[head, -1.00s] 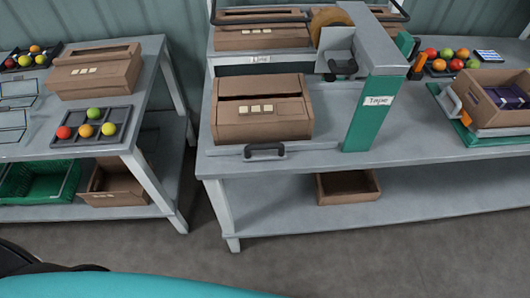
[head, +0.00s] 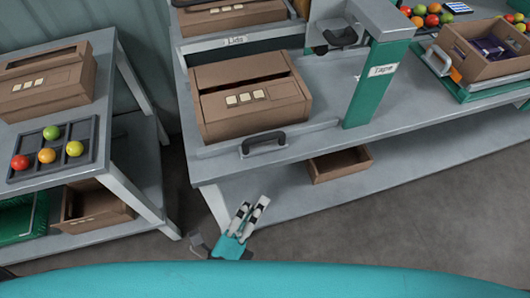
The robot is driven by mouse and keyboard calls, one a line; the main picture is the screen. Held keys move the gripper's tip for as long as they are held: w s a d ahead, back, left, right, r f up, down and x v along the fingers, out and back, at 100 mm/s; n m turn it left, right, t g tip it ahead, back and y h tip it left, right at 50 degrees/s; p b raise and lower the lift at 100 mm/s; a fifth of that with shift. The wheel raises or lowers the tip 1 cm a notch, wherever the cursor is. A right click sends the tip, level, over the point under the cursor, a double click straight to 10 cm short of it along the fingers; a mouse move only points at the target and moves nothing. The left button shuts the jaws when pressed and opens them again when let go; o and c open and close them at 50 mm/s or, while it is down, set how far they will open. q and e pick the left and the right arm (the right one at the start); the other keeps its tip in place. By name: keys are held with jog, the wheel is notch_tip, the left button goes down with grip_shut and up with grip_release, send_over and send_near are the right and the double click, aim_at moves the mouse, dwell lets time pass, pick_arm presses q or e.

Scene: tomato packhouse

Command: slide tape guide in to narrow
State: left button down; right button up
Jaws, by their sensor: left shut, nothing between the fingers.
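The tape station has a teal post (head: 370,92) with a "Tape" label and a dark part on its upper left. A dark handle (head: 264,142), apparently the tape guide's, sits on a grey bar along the bench's front edge. A brown carton (head: 252,97) with pale squares on its front stands just behind that bar; I cannot tell whether they touch. My left gripper (head: 252,203) is low in front of the bench, below the handle and apart from it. It is shut and empty, its fingers pointing up toward the bench. My right gripper is out of view.
An open brown box (head: 340,165) lies on the lower shelf. A left table holds another carton (head: 45,80) and a dark tray (head: 84,155) of tomatoes. A carton (head: 487,68) stands on a green-edged scale at right. Floor in front is clear.

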aim_at(272, 137)
pick_arm(q)
jog(key=x, duration=0.3)
jog(key=a+p+x, duration=0.1)
jog(key=x, duration=0.2)
jog(key=w+a+p+x, duration=0.1)
jog(key=x, duration=0.3)
jog(key=shift+w+r, duration=0.1)
jog(key=shift+w, duration=0.05)
jog(key=shift+w+a, duration=0.1)
jog(key=shift+w, duration=0.3)
